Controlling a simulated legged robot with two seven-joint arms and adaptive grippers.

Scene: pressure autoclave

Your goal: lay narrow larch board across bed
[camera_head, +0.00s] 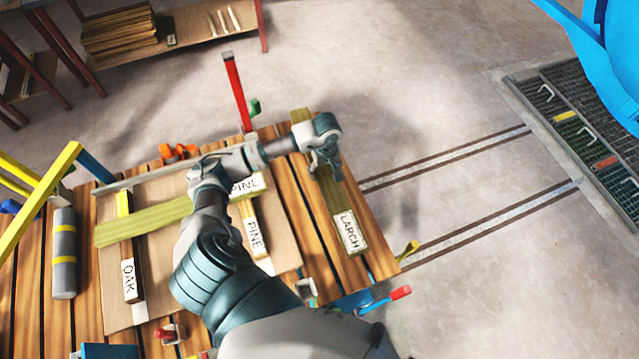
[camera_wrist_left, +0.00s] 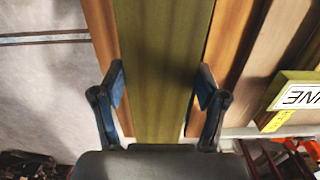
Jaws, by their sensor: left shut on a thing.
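The larch board (camera_head: 331,197) is a narrow greenish plank with a white LARCH label at its near end. It lies lengthwise along the right part of the slatted wooden bed (camera_head: 284,208). My left gripper (camera_head: 326,165) is over the board's middle, with its fingers on either side. In the left wrist view the board (camera_wrist_left: 165,60) runs between the two fingertips (camera_wrist_left: 160,85), and the gripper is shut on it. I cannot tell whether the board is clear of the slats. My right gripper is not in view.
A pale panel on the bed bears an oak strip (camera_head: 130,245), a pine strip (camera_head: 252,225) and a crosswise pine board (camera_head: 150,221), partly behind my left arm. A red post (camera_head: 237,92) stands at the far edge. A grey cylinder (camera_head: 64,252) lies left. Floor rails run right.

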